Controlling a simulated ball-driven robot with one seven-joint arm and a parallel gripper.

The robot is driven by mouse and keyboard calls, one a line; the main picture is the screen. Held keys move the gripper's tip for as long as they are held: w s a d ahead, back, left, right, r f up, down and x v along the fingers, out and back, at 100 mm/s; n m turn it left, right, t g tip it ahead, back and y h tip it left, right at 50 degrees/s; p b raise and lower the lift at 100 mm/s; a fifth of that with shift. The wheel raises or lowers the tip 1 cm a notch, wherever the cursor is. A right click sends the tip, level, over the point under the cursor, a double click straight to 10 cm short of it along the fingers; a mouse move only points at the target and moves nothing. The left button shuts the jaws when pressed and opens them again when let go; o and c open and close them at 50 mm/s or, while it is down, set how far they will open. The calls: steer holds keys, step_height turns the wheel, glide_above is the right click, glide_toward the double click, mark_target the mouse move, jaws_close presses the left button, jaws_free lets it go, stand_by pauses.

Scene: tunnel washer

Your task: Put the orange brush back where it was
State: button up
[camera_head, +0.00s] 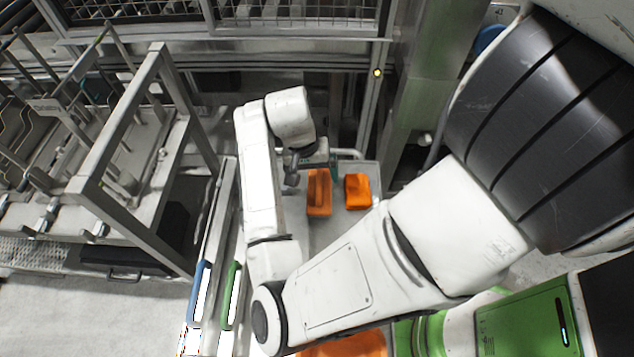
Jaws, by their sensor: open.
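An orange block-shaped item (319,194), which looks like the orange brush, lies on a grey metal surface (342,222) in the middle of the head view. A second orange item (357,191), rougher and more crumpled in outline, lies just to its right, with a small gap between them. My gripper (292,178) is small and dark at the end of my arm, just up and left of the brush. It is open, and I see nothing in it. The wrist partly hides the area behind it, and I cannot tell whether the fingers touch the brush.
A metal rack frame (130,140) stands on the left. Long items with a blue handle (200,292) and a green handle (231,295) stand left of my arm. A metal post (421,75) rises behind on the right. Another orange thing (345,346) shows partly at the bottom.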

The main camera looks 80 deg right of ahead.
mark_target(309, 187)
steer(key=w+d+r+n+t+h, duration=0.1)
steer(key=w+d+r+n+h, duration=0.2)
steer(key=r, duration=0.2)
steer(key=w+d+r+n+t+h, duration=0.1)
steer(key=w+d+r+n+h, duration=0.15)
steer(key=r, duration=0.35)
steer(key=s+a+f+n+y, duration=0.1)
steer(key=a+f+n+y, duration=0.1)
steer(key=a, duration=0.5)
steer(key=s+a+f+n+y, duration=0.1)
steer(key=s+a+f+n, duration=0.1)
steer(key=a+f+n, duration=0.2)
steer(key=s+a+f+n+t+y, duration=0.1)
steer(key=a+f+n, duration=0.3)
steer(key=a+f, duration=0.4)
steer(key=shift+s+a+y, duration=0.3)
steer(key=shift+a+y, duration=0.15)
steer(key=shift+a, duration=0.5)
steer(key=shift+s+a+y, duration=0.25)
steer(key=shift+a+y, duration=0.15)
steer(key=shift+a, duration=0.55)
